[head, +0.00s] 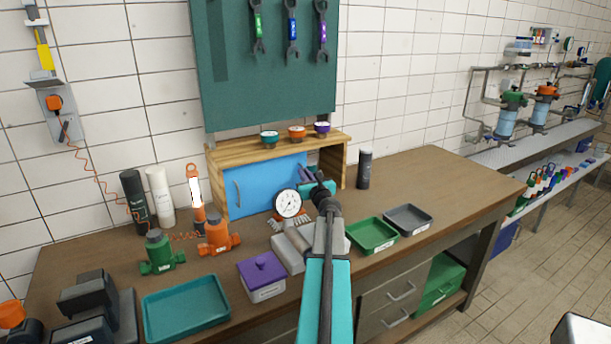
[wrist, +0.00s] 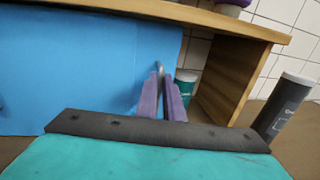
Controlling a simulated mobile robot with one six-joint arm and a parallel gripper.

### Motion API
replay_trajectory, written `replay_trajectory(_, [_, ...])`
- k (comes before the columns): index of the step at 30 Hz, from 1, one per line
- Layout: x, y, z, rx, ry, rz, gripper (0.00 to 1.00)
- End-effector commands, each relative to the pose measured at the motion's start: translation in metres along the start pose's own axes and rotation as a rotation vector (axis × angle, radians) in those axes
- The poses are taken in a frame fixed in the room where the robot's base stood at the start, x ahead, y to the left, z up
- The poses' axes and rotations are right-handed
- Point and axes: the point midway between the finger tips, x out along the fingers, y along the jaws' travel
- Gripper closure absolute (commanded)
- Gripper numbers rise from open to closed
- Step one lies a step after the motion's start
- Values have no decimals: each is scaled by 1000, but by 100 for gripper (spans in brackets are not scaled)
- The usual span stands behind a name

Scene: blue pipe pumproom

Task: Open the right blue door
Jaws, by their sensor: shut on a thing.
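The wooden cabinet (head: 341,165) stands on the bench with blue door panels (head: 268,185) across its left and middle front. A vertical handle shows near the left edge. My gripper (head: 305,176) is at the right end of the blue front. In the wrist view, the purple fingers (wrist: 165,98) are shut on a thin grey handle (wrist: 159,69) near the edge of the right blue door (wrist: 145,60). An open gap lies between this edge and the cabinet's right side wall (wrist: 225,80).
A teal container (wrist: 186,82) shows inside the gap. A dark bottle (head: 364,169) stands right of the cabinet. A pressure gauge (head: 288,204), orange valve (head: 217,235) and purple-lidded box (head: 262,277) stand in front. Green (head: 372,236) and grey (head: 408,220) trays lie right.

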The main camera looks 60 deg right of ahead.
Motion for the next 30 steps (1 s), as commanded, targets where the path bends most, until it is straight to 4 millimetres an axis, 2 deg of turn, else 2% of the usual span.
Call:
replay_trajectory(1, [0, -2, 0, 0, 0, -3, 89])
replay_trajectory(4, [0, -4, 0, 0, 0, -5, 74])
replay_trajectory(17, [-4, -6, 0, 0, -1, -6, 74])
replay_trajectory(23, [-15, -5, 0, -1, -1, -7, 74])
replay_trajectory(30, [-38, -5, 0, 0, -1, -7, 74])
